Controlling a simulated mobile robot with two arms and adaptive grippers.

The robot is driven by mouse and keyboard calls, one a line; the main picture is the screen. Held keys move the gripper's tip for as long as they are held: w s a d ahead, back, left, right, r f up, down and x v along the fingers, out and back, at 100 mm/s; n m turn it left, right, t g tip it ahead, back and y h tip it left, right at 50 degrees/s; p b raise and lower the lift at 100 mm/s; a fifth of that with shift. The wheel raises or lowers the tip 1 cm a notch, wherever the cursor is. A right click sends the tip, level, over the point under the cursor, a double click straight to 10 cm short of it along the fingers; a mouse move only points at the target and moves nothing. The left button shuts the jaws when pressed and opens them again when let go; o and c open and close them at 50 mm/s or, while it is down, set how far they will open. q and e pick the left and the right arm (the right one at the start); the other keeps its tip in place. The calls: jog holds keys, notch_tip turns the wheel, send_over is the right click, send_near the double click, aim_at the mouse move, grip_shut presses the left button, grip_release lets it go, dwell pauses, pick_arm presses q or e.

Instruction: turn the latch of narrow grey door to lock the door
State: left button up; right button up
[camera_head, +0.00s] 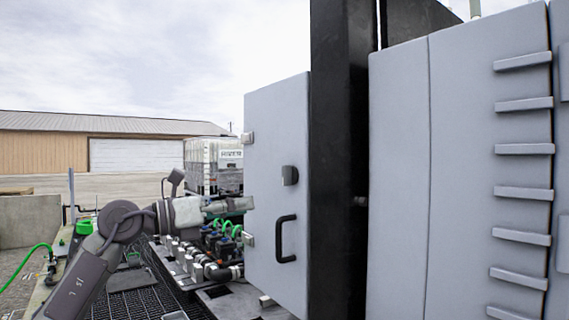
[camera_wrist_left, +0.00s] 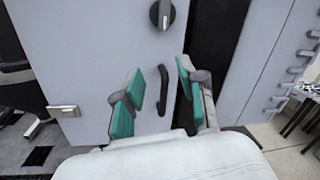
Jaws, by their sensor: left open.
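The narrow grey door (camera_head: 267,202) stands left of a black post in the head view. Its latch (camera_head: 290,175) is a small dark knob above a black pull handle (camera_head: 286,239). In the left wrist view the latch (camera_wrist_left: 162,14) is at the top and the handle (camera_wrist_left: 163,92) shows between my fingers. My left gripper (camera_head: 240,204) is at the door's left edge in the head view, with its tips near or partly behind that edge. In the left wrist view my left gripper (camera_wrist_left: 160,85) is open and empty, its green pads apart, below the latch. My right gripper is not in view.
The black post (camera_head: 340,160) and a wide grey cabinet (camera_head: 400,180) with several ledges stand to the right. Pipes and valves with green hoses (camera_head: 222,240) lie low behind my left gripper. A white tote (camera_head: 212,165) stands further back.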

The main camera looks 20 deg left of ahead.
aim_at(283, 167)
pick_arm(q)
jog(key=s+a+r+m+t+y, duration=0.1)
jog(key=s+a+r+m+y, duration=0.15)
jog(key=s+r, duration=0.4)
jog(key=shift+r+p+x, duration=0.25)
jog(key=shift+p+x, duration=0.85)
jog(key=shift+x, duration=1.45)
jog(key=shift+r+p+x, duration=0.2)
jog(key=shift+p+x, duration=0.9)
jog(key=shift+x, duration=1.45)
jog(key=shift+r+p+x, duration=0.25)
jog(key=shift+p+x, duration=0.85)
jog(key=shift+x, duration=1.45)
jog(key=shift+a, duration=0.15)
jog(key=shift+c, duration=0.3)
grip_shut()
